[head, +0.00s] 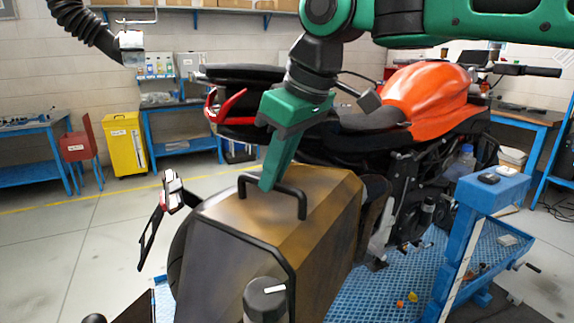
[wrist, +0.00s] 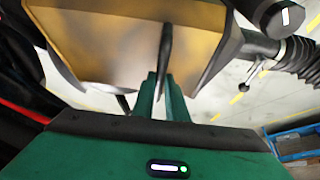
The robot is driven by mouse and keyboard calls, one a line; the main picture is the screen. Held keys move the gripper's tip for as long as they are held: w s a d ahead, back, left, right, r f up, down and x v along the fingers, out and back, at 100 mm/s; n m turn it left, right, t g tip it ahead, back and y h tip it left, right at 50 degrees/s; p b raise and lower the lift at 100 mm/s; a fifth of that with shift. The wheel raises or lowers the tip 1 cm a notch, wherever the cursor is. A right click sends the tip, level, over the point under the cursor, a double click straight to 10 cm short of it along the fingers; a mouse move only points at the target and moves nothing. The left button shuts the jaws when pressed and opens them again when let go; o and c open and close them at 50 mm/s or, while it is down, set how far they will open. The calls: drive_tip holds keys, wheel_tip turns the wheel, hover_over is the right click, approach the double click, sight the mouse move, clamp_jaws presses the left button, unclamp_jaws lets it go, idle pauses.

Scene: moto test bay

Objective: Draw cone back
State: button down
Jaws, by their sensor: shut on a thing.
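The cone appears to be the large brass-brown, box-shaped hood (head: 325,200) with black edges, standing behind the motorcycle's tail. It fills the top of the wrist view (wrist: 90,42). A black bar handle (head: 302,205) is on its top face, also seen in the wrist view (wrist: 166,42). My green gripper (head: 268,186) points down and is shut on this handle; its fingers also show in the wrist view (wrist: 162,92). A dark knob with a white mark (head: 266,300) is on the hood's near side. The hood's inner opening is hidden.
The orange and black motorcycle (head: 425,90) stands just beyond the hood, on a blue perforated platform (head: 385,295). A blue stand (head: 490,190) is at right. A ribbed black hose (wrist: 300,58) runs beside the hood. Open floor (head: 75,250) lies to the left.

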drive_tip(key=shift+s+a, duration=0.1)
drive_tip(key=c, duration=1.8)
unclamp_jaws()
drive_tip(key=shift+o, duration=0.2)
drive_tip(key=shift+r, duration=0.1)
drive_tip(key=v, duration=1)
drive_tip(key=shift+r, duration=0.25)
